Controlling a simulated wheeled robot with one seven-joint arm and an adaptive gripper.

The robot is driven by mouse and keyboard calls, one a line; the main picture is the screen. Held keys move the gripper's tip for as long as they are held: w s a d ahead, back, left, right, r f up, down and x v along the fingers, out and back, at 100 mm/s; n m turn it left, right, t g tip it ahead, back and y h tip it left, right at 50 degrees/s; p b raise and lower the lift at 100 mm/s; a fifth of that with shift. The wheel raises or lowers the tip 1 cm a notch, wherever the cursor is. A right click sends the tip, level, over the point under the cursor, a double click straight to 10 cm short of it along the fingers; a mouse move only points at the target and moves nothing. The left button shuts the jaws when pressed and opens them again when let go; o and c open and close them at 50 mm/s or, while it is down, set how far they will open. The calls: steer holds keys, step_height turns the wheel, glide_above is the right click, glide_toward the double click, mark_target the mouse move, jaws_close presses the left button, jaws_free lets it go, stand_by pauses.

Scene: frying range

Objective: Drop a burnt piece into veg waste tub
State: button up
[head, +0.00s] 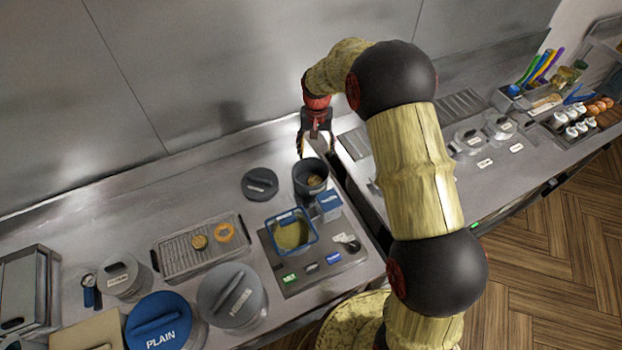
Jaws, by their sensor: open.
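My gripper (315,148) is open and hangs just behind and above a dark round tub (301,188); nothing shows between its fingers. The tub is open and has a brownish-yellow piece (315,181) inside. I cannot read a label on it, so I cannot confirm it is the veg waste tub. A dark round lid (259,184) lies on the counter to its left. A wire rack tray (180,264) holds a brown round piece (199,242) and an orange ring (223,232). I cannot tell whether any piece is burnt.
A blue-rimmed container (291,232) stands on a grey scale-like plate (330,277) in front of the tub, beside a small blue box (328,203). Lidded tubs, including a blue "PLAIN" one (160,322), stand front left. The counter's back left is clear.

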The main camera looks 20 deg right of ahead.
step_height(320, 180, up, 9)
stand_by(0.3)
steer(key=shift+r, duration=0.1)
stand_by(0.4)
steer(key=s+r+n+t+b, duration=0.2)
steer(key=s+t+b, duration=0.3)
steer(key=s+b, duration=1.1)
steer(key=s+n, duration=0.1)
steer(key=s, duration=1.8)
steer(key=shift+r+n+t, duration=0.2)
steer(key=shift+n+t, duration=0.1)
steer(key=shift+a, duration=0.15)
